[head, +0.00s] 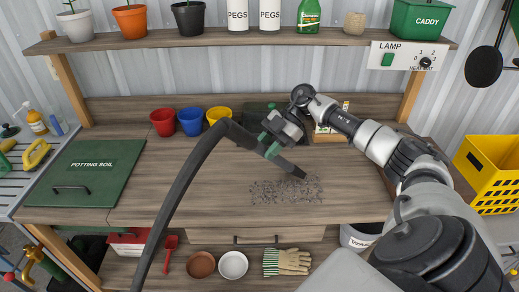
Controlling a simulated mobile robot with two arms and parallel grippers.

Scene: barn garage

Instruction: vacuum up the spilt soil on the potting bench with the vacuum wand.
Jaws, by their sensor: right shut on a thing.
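The spilt soil (276,192) is a scatter of dark specks on the right middle of the potting bench (165,183). The vacuum wand (284,163) is dark with a green band and a long black hose (185,190) that curves down to the lower left. My right gripper (276,135) is shut on the wand. The wand slants down to the right, its tip at the back edge of the soil; I cannot tell whether it touches the bench. My left gripper is not in view.
Red, blue and yellow pots (190,121) stand at the back of the bench. A green potting soil lid (87,172) covers the left end. A shelf (250,41) with pots and tins runs above. A yellow crate (488,175) stands at the right.

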